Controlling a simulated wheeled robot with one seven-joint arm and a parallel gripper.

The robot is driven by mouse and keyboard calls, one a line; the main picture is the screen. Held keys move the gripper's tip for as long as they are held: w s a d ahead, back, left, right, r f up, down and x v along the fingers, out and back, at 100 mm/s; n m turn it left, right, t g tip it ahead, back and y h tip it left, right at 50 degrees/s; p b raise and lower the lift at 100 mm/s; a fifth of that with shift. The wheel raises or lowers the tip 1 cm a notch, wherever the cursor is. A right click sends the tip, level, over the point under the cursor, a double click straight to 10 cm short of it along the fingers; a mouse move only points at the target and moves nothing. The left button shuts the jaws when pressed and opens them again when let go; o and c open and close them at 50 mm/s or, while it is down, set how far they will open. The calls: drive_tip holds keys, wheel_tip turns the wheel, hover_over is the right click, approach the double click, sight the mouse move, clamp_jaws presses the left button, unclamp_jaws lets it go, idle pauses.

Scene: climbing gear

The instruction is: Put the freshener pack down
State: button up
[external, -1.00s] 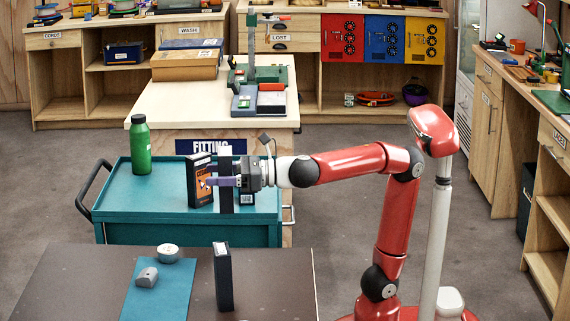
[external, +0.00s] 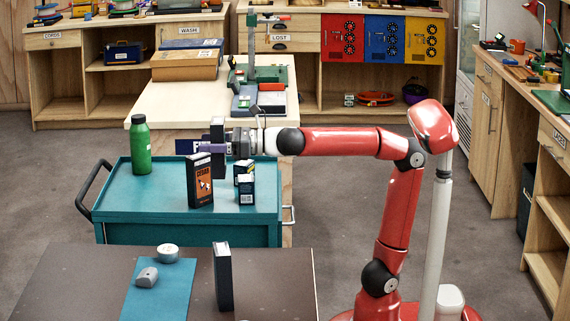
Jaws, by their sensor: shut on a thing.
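A tall, narrow dark pack (external: 217,132), the freshener pack as far as I can tell, is upright in my gripper (external: 212,149). The purple fingers are shut on it, one across its near side. It is held above the teal cart (external: 165,213), and its printed face is not visible. An upright black and orange box (external: 200,182) stands on the cart just below and in front of the held pack. Two small dark boxes with white labels, one at the back (external: 243,168) and one nearer (external: 246,190), stand to its right.
A green bottle (external: 140,146) stands at the cart's back left. The cart's left and front surface is clear. On the near brown table (external: 80,285) are a dark upright box (external: 223,277), a teal mat (external: 165,295), a round tin (external: 167,252) and a grey item (external: 147,277).

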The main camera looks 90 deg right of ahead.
drive_tip(key=s+a+r+y, duration=0.1)
drive_tip(key=s+a+r, duration=0.1)
drive_tip(key=a, duration=1.3)
drive_tip(key=shift+s+a+n, duration=0.15)
drive_tip(key=shift+s+n, duration=0.15)
drive_tip(key=shift+s, duration=0.1)
wheel_tip(320, 180, down, 20)
drive_tip(key=b, duration=0.9)
drive_tip(key=shift+r, duration=0.25)
drive_tip(key=shift+f, duration=0.1)
drive_tip(key=shift+f, duration=0.15)
drive_tip(key=o, duration=1)
